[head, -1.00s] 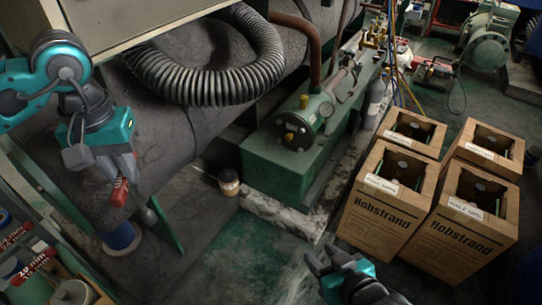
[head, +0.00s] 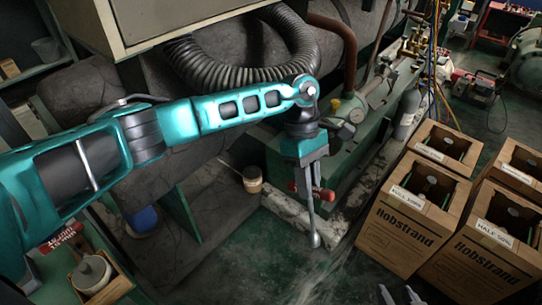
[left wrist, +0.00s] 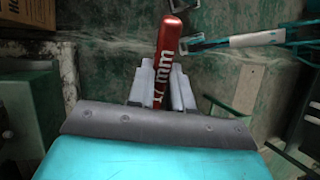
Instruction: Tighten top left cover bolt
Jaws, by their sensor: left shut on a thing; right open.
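My left gripper (head: 308,183) is shut on a red-handled wrench (head: 324,194). A grey shank with a rounded end hangs below the jaws, above the floor. In the left wrist view the wrench's red handle (left wrist: 167,50) reads "17 mm" and stands between the fingers (left wrist: 160,88). The green machine's round end cover (head: 341,128) is mostly hidden behind my left wrist; yellow fittings show beside it. The top left cover bolt cannot be made out. My right gripper (head: 400,297) is open and empty at the bottom edge, partly cut off.
Several cardboard Hobstrand boxes (head: 405,232) stand open-topped at the right. A ribbed black hose (head: 225,72) curves above the machine. Green floor is clear below the wrench.

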